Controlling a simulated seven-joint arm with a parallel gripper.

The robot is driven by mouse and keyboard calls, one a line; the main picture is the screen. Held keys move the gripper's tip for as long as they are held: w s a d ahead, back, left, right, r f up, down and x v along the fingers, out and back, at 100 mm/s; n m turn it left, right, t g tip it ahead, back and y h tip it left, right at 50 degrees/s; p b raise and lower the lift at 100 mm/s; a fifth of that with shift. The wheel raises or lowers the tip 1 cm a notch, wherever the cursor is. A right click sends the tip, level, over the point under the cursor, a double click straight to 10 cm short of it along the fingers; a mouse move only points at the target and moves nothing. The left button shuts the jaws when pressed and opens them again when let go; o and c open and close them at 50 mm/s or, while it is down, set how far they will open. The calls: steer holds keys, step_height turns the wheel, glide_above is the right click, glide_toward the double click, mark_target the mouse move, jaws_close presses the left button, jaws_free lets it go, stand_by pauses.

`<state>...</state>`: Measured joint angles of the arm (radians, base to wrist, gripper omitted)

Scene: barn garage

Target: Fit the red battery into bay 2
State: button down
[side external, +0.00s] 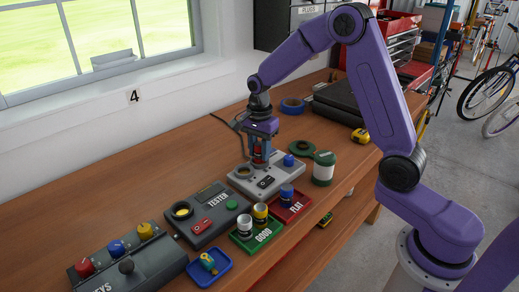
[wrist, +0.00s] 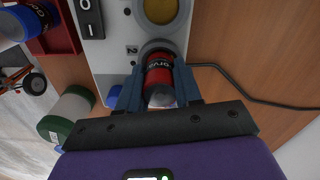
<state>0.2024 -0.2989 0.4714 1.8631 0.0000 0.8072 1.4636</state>
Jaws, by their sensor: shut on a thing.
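The red battery (wrist: 158,76) is between the blue fingers of my gripper (wrist: 158,90) in the wrist view. My gripper, also in the side view (side external: 262,158), is shut on it and points down at the grey charger (side external: 241,182). The battery is over or partly in bay 2 (wrist: 156,44), whose round rim shows beside the printed "2"; I cannot tell how deep it sits. Another round bay (wrist: 161,10) with a yellowish inside is next to it and looks empty. In the side view the fingers hide most of the battery.
The red FLAT tray (side external: 299,209) and green GOOD tray (side external: 254,245) hold batteries in front. A cable runs behind.

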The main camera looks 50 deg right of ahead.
mark_target(260, 144)
steer(key=shift+f, duration=0.4)
steer(key=c, duration=1)
jaws_free()
steer(key=shift+c, duration=0.2)
steer(key=shift+r, duration=5.5)
